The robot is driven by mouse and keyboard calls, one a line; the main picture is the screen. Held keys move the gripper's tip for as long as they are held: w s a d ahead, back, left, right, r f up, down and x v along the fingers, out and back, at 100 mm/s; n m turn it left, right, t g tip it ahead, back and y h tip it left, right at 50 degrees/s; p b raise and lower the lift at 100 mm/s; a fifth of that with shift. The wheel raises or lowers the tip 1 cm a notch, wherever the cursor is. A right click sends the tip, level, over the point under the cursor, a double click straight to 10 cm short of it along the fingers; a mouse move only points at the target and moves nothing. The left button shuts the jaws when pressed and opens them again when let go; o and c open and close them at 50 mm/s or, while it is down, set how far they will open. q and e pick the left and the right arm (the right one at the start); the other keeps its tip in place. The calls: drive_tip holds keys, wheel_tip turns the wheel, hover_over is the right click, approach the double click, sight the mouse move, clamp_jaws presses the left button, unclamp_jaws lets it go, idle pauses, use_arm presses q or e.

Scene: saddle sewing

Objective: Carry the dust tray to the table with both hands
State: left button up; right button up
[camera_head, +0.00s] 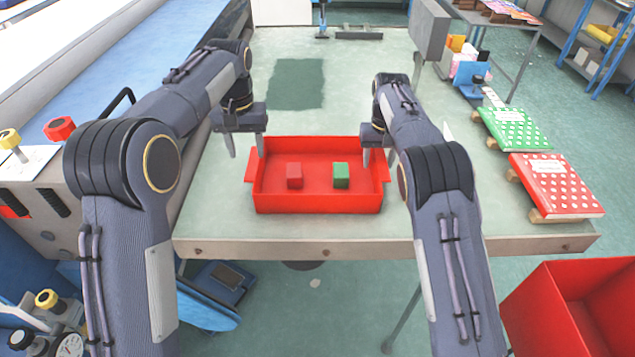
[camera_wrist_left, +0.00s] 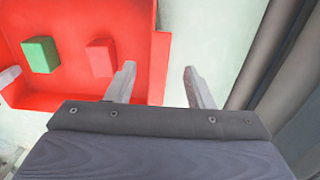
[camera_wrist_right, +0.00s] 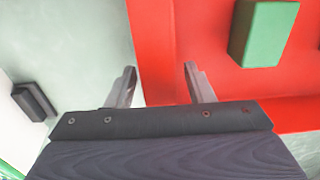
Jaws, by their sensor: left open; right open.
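The red dust tray (camera_head: 318,201) sits on the table (camera_head: 300,247) near its front edge. A red block (camera_head: 294,175) and a green block (camera_head: 341,175) lie in it. My left gripper (camera_head: 246,150) is open at the tray's left end; in the left wrist view (camera_wrist_left: 157,85) one finger overlaps the tray's side and the other is over the bare table. My right gripper (camera_head: 378,155) is open at the tray's right end; in the right wrist view (camera_wrist_right: 160,85) its fingers appear on either side of the tray's edge flange. Neither gripper is closed on the tray.
A red bin (camera_head: 580,310) stands at the lower right. A machine with knobs (camera_head: 60,129) is on the left. The table behind the tray is mostly clear.

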use_arm(q)
drive_tip(key=shift+r, duration=0.85)
use_arm(e)
drive_tip(key=shift+r, duration=0.35)
wheel_tip(320, 180, up, 7)
drive_tip(key=shift+f, duration=0.15)
use_arm(q)
drive_tip(key=shift+r, duration=0.1)
